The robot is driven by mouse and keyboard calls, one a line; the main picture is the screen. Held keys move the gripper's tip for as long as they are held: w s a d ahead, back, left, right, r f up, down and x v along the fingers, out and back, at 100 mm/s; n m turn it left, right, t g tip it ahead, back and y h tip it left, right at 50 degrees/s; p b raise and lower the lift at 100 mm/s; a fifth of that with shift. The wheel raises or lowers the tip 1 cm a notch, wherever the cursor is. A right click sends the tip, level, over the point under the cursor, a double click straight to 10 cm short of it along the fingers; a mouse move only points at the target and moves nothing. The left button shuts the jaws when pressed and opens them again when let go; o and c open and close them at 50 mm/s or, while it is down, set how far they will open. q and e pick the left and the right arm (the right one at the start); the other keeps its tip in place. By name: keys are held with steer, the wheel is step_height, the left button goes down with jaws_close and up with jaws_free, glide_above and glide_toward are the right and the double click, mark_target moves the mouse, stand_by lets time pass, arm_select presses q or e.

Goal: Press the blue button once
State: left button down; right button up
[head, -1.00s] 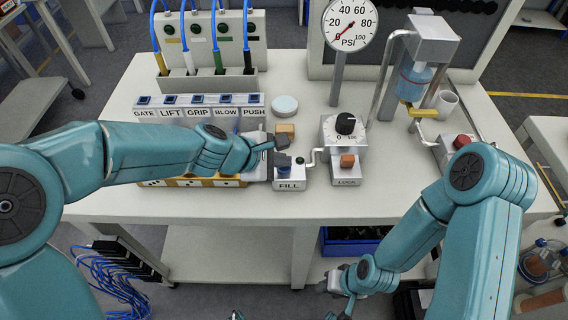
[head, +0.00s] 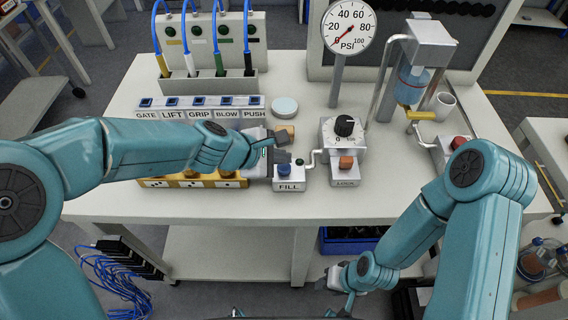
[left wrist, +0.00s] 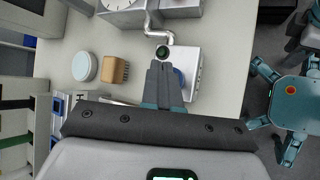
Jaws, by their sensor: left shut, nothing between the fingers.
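The blue button (head: 284,170) sits on top of the small grey FILL box (head: 289,185) near the table's front edge. My left gripper (head: 283,155) is shut and empty. Its fingertips are just behind the button in the head view, apparently above the box; the exact gap cannot be told. In the left wrist view, the shut fingers (left wrist: 162,72) partly cover the blue button (left wrist: 181,77), beside a dark round part with a green centre (left wrist: 162,52). My right gripper (head: 340,285) is low, in front of the table, and its jaws are unclear.
The LOCK box (head: 345,182) with an orange-brown block stands to the right, below the black dial (head: 344,125). A pipe links dial and FILL box. A gauge (head: 349,27) stands behind. Labelled switches (head: 200,108) and a yellow tray (head: 160,184) lie left. The table front right is clear.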

mark_target(281, 169)
arm_select(q)
steer(key=shift+r+p, duration=2.45)
steer(key=shift+r, duration=0.2)
steer(key=shift+f, duration=0.1)
